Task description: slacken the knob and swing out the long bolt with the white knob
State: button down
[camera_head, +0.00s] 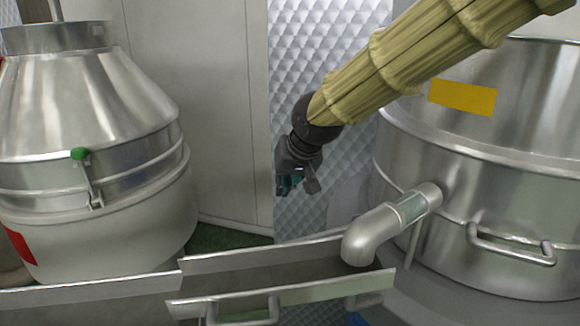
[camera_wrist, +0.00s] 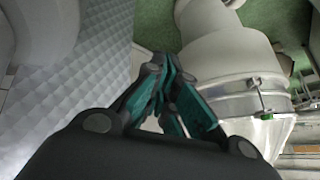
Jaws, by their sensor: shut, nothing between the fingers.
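A steel separator (camera_head: 85,110) with a conical top and a clamp band stands at the left of the head view. On its band is a bolt (camera_head: 94,185) with a green knob (camera_head: 80,154). A steel vessel with a bolt and green knob (camera_wrist: 266,115) also shows at the right of the wrist view. I can make out no white knob in either view. My gripper (camera_head: 288,186) hangs between the separator and a large tank, well apart from both. In the wrist view its teal fingers (camera_wrist: 168,66) are shut, with nothing held.
A large steel tank (camera_head: 480,205) with a yellow label, handle and bent outlet pipe (camera_head: 372,232) stands at the right. A steel trough (camera_head: 265,262) runs along the front. A quilted metal wall (camera_head: 300,55) is behind my gripper. Green floor (camera_head: 222,239) shows between the machines.

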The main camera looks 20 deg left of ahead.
jog(key=shift+s+a+f+p, duration=0.1)
jog(key=shift+a+f+p, duration=0.2)
jog(key=shift+f, duration=0.65)
jog(key=shift+s+a+f+p, duration=0.15)
jog(key=shift+f+p, duration=0.25)
jog(key=shift+f, duration=0.5)
jog(key=shift+w+a+f+p, duration=0.1)
jog(key=shift+a+f+p, duration=0.2)
jog(key=shift+f, duration=0.65)
jog(key=shift+d, duration=0.1)
